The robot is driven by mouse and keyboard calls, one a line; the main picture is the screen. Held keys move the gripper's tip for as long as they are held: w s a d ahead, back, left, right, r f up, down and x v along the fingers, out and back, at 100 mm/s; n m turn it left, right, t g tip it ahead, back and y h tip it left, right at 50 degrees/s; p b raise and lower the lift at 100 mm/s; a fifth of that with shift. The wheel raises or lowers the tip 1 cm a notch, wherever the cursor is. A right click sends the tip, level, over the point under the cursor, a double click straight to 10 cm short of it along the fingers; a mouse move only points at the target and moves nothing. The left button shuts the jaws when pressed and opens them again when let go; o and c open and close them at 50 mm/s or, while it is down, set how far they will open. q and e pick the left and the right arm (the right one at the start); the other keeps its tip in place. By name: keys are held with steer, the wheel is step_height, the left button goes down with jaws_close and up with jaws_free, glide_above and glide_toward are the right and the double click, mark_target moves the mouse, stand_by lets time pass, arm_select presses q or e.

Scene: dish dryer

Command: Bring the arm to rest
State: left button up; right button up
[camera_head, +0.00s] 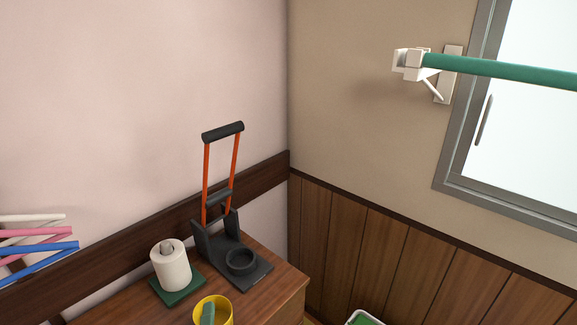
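Neither of my arms nor grippers shows in the head view, so I cannot tell how they stand. The view holds a room corner with a wooden cabinet top (285,292) at the lower middle. On it stand a black stand with an orange-railed handle (221,174), a white paper roll (170,265) on a green base (177,290), and a yellow cup (222,303) with a green item (208,314) in it. The cup is cut off by the bottom edge.
A green bar (500,68) on a white wall bracket (411,64) runs across the upper right, before a grey-framed window (455,150). White, pink and blue rods (40,250) stick in from the left. A white container with green inside (364,318) shows at the bottom.

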arm_select(q)
steer(key=s+d+f+m+g+h+p, duration=0.1)
steer(key=s+d+f+m+g+h, duration=0.15)
steer(key=f+m, duration=0.55)
steer(key=s+d+f+m+g+h+p, duration=0.1)
steer(key=s+f+m+g+h+p, duration=0.1)
steer(key=s+f+m+h, duration=0.4)
steer(key=s+a+f+m+g+y+p, duration=0.25)
steer(key=s+f+m+g, duration=0.35)
steer(key=f, duration=0.6)
steer(key=s+a+f+m+g+y+p, duration=0.1)
steer(key=s+a, duration=0.3)
steer(key=s, duration=0.4)
steer(key=s+a+f+m+g+y+p, duration=0.1)
steer(key=s+a+f+m+g+p, duration=0.1)
steer(key=s+a, duration=0.3)
steer(key=s+a+f+m+g+y+p, duration=0.1)
steer(key=s+a+f+m+g+p, duration=0.1)
steer(key=s, duration=1)
steer(key=a+f+m+g, duration=0.1)
steer(key=a+m, duration=0.1)
steer(key=shift+s+a+g+p, duration=0.25)
steer(key=shift+a+g+p, duration=0.05)
steer(key=shift+g+p, duration=0.05)
arm_select(e)
step_height(320, 180, up, 12)
steer(key=w, duration=0.2)
steer(key=shift+d+f+t, duration=0.15)
steer(key=shift+d+t, duration=0.15)
